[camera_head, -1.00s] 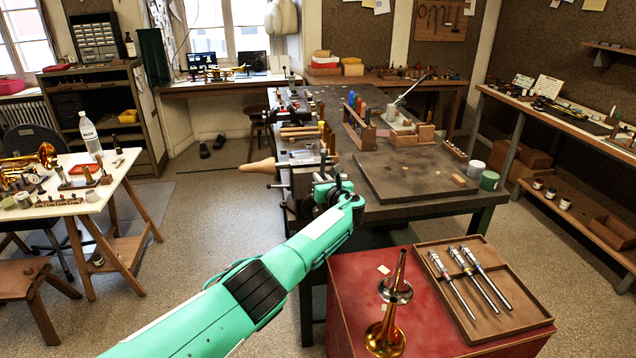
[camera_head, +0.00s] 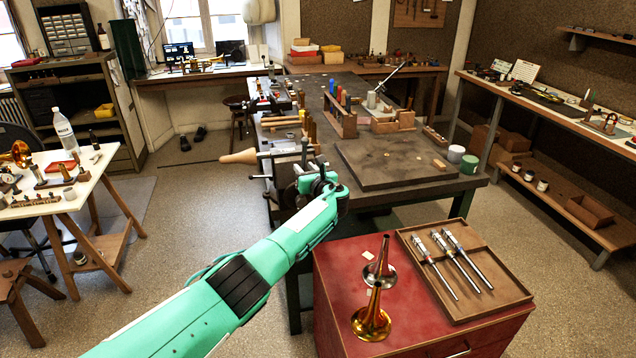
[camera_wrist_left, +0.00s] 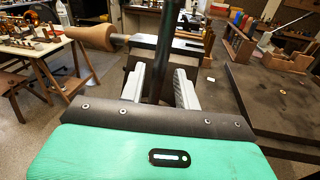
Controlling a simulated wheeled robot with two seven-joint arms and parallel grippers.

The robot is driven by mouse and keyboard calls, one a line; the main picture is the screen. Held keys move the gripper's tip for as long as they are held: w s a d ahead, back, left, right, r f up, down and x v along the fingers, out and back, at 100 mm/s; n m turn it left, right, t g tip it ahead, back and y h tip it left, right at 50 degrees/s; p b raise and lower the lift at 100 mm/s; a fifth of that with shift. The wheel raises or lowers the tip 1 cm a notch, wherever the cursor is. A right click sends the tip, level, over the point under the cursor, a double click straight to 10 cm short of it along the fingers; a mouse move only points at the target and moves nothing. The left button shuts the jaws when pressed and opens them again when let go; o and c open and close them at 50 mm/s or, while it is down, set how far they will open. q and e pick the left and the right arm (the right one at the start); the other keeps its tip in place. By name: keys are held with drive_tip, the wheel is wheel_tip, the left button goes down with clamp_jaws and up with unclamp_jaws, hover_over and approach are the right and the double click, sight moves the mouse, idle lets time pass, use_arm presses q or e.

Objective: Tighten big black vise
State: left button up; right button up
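The big black vise (camera_head: 284,192) is at the near left edge of the dark workbench, partly hidden behind my left gripper and wrist. A dark upright bar (camera_wrist_left: 160,50), which looks like the vise handle, rises in the middle of the left wrist view. My left gripper (camera_wrist_left: 159,78) has its two pale fingers apart, one on each side of this bar. Slight gaps seem to show beside the bar, so I see no firm grip. In the head view, my left gripper (camera_head: 312,176) is right at the vise. My right gripper is not in view.
A wooden cone (camera_head: 239,157) on a metal rod sticks out left beside the vise; it also shows in the left wrist view (camera_wrist_left: 92,37). A dark board (camera_head: 395,165) lies on the workbench. A red cabinet (camera_head: 335,285) with a brass bell (camera_head: 371,322) and valve tray stands near right.

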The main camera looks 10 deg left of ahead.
use_arm(q)
drive_tip(key=b+v, duration=0.1)
drive_tip(key=v, duration=1.2)
drive_tip(key=shift+d+f, duration=0.15)
drive_tip(key=shift+d, duration=0.1)
drive_tip(key=shift+s, duration=0.1)
